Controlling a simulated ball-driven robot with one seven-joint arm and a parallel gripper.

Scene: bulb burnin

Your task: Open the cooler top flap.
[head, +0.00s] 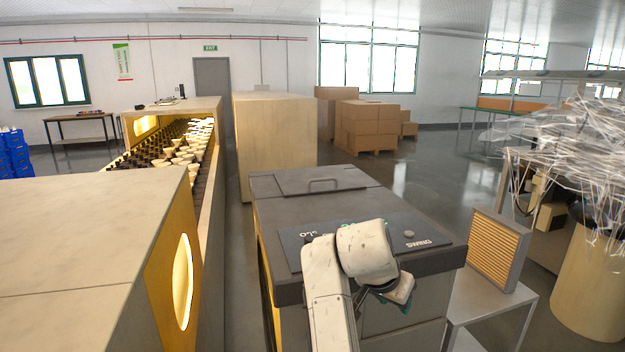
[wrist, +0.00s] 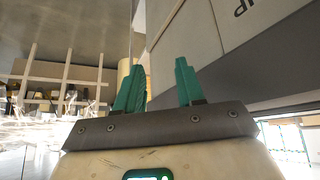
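The cooler (head: 262,212) is a grey chest with a dark top, in the middle of the head view. A flat flap panel (head: 350,181) with a bar handle (head: 324,184) lies level on the rear of its top. A darker panel (head: 425,232) with upside-down lettering lies nearer me, partly hidden by my arm. In the wrist view my gripper (wrist: 160,64) has two green fingers apart with nothing between them. The cooler's grey side and edge (wrist: 215,40) show beyond and right of the fingers.
A beige cabinet (head: 60,235) stands close on the left, with a rack of bulbs (head: 175,150) behind it. A louvred panel (head: 497,250) stands on a small table (head: 490,308) right of the cooler. Cardboard boxes (head: 368,125) are behind. Open floor lies to the back right.

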